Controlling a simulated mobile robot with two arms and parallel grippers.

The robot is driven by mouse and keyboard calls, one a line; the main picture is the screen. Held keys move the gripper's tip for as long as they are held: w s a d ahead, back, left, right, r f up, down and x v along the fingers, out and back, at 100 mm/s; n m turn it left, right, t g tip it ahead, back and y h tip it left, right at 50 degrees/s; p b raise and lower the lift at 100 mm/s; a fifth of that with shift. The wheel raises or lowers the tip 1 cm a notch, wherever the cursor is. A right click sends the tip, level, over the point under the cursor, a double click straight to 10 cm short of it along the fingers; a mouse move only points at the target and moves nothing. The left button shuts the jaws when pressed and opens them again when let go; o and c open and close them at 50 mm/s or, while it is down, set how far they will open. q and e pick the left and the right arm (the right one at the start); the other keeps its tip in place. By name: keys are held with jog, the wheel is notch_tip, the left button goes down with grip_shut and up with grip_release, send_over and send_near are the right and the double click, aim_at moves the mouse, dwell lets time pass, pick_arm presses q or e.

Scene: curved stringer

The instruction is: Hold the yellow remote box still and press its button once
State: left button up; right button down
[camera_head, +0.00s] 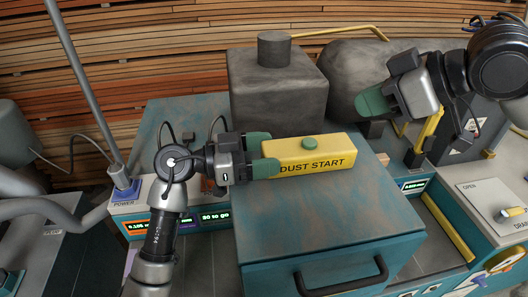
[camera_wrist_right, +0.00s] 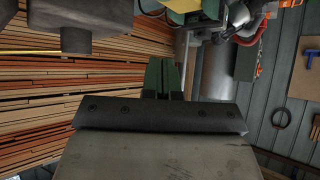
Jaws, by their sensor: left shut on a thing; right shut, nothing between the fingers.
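The yellow remote box (camera_head: 325,158) lies on top of a teal, rust-marked cabinet and reads "DUST START". Its green round button (camera_head: 310,142) is on the top face, uncovered. My left gripper (camera_head: 264,157) is shut on the left end of the box, its green fingers around that end. My right gripper (camera_head: 369,104) is above and to the right of the box, apart from it, shut and empty. In the right wrist view its green fingertips (camera_wrist_right: 162,75) are together with nothing between them.
The teal cabinet (camera_head: 330,222) has a black front handle (camera_head: 342,278). A grey block with a cylinder (camera_head: 279,90) stands behind the box, and a rounded grey tank (camera_head: 350,75) is behind my right gripper. A panel marked "OPEN" (camera_head: 490,200) is at the right.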

jog(key=shift+a, duration=0.1)
jog(key=r+m+h, duration=0.1)
jog(key=m+h, duration=0.1)
jog(key=m, duration=0.9)
send_over(313, 141)
jog(key=shift+w+r+t, duration=0.1)
jog(key=shift+r+t, duration=0.05)
jog(key=shift+t, duration=0.15)
jog(key=shift+f, duration=4.45)
jog(key=shift+f, duration=0.4)
